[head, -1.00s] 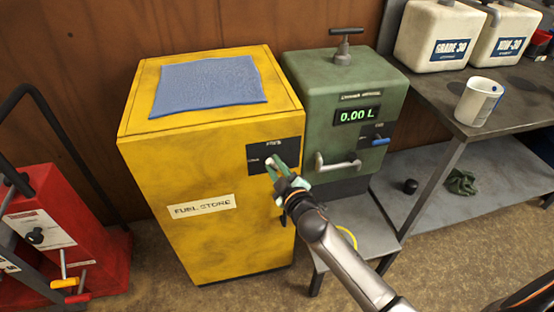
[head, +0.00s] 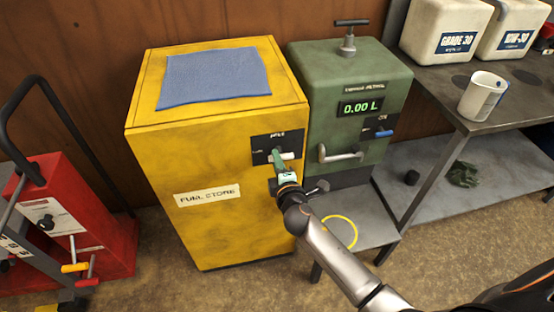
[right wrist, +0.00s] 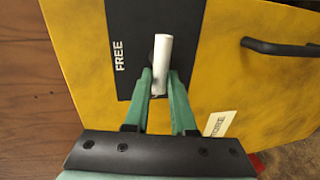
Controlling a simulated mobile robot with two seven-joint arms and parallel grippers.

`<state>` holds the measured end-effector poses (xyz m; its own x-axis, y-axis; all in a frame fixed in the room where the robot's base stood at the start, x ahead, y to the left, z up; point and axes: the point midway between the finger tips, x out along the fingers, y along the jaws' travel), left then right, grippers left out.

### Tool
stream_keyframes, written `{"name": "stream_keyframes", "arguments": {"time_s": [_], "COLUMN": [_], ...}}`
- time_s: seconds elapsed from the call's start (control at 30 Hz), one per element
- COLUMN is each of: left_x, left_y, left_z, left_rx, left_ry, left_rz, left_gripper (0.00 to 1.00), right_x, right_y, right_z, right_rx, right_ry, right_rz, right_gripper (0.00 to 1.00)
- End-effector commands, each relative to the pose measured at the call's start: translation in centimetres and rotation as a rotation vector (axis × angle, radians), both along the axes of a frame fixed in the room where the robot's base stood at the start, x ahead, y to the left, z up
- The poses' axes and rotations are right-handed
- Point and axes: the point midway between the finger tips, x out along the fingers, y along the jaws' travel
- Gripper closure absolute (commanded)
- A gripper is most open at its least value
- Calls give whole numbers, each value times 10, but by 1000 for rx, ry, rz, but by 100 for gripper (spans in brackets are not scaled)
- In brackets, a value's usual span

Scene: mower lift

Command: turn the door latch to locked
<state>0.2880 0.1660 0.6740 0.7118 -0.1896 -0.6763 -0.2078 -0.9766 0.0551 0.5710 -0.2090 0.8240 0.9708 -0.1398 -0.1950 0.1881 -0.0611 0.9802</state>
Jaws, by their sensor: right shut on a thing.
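The yellow fuel store cabinet (head: 222,225) stands upright with its door facing me. A black latch plate (head: 265,143) is at its upper right, with FREE marked along the top edge and a smaller mark at the left. The white latch lever (head: 288,156) lies about level across the plate; it also shows in the right wrist view (right wrist: 163,60). My right gripper (head: 279,158) is at the plate, its green fingers shut on the lever, one finger on each side in the wrist view (right wrist: 160,82). The lever's pivot is mostly hidden. My left gripper is out of view.
A black door handle (right wrist: 280,47) juts from the door near my right gripper. A green dispenser (head: 345,115) stands close on the right, above a low grey stand (head: 360,215). A red machine (head: 90,215) is at the left. A workbench (head: 440,95) is at the right.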

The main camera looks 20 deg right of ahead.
Motion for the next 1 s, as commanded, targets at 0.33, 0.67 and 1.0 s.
{"name": "stream_keyframes", "arguments": {"time_s": [0.33, 0.67, 1.0], "left_x": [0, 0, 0], "left_y": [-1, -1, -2], "left_z": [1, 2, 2], "left_rx": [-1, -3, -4], "left_ry": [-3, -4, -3], "left_rz": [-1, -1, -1], "left_gripper": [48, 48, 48], "right_x": [1, 1, 0], "right_y": [1, 1, 0], "right_z": [0, 0, -1], "right_rx": [-50, -51, -48], "right_ry": [6, 6, 6], "right_rz": [2, 1, 1], "right_gripper": [100, 74, 47]}}
